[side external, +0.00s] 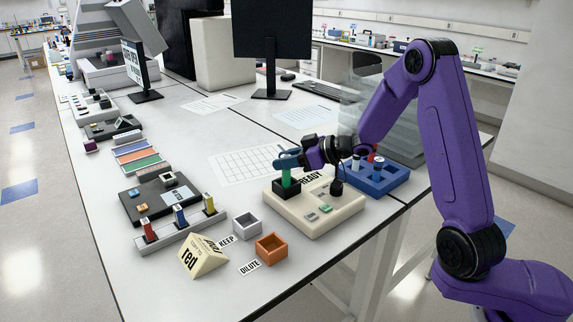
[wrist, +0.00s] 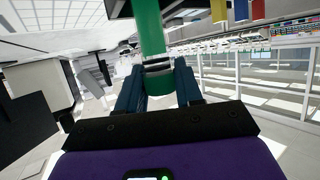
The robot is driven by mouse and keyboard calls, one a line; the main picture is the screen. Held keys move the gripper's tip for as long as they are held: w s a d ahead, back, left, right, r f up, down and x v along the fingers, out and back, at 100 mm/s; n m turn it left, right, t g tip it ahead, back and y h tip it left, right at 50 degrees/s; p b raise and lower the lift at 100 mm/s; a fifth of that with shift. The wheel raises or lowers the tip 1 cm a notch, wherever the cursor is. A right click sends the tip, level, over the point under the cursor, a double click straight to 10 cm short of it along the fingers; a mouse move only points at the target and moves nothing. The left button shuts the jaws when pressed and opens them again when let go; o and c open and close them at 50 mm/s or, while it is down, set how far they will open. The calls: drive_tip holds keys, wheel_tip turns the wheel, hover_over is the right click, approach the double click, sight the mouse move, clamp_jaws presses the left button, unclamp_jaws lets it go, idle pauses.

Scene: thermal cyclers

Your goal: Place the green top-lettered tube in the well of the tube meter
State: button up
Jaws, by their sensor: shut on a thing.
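The green tube (side external: 286,177) is upright over the black well block (side external: 281,188) of the cream tube meter (side external: 318,218); its lower end meets the block or is in it. From this angle I cannot tell how deep it sits. My gripper (side external: 288,161) reaches in from the right and is shut on the tube's upper part. In the wrist view my gripper (wrist: 158,78) has its two fingers around the green tube (wrist: 150,30). Its lettered top is not readable in either view. The meter shows a READY label.
A blue rack (side external: 378,180) with a few tubes stands just right of the meter. A white box (side external: 246,225) and an orange box (side external: 271,248) sit in front left. A grey rack (side external: 180,231) holds red, blue and yellow tubes. A yellow sign (side external: 202,257) reads "red".

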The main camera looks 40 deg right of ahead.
drive_tip(key=shift+f, duration=0.7)
drive_tip(key=shift+f, duration=0.2)
drive_tip(key=o, duration=1)
drive_tip(key=shift+r, duration=0.15)
drive_tip(key=shift+s+d+r, duration=0.1)
drive_tip(key=shift+s+r, duration=0.05)
drive_tip(key=v, duration=1.1)
drive_tip(key=shift+s+d+r, duration=0.1)
drive_tip(key=shift+s+d, duration=0.1)
drive_tip(key=shift+s, duration=0.05)
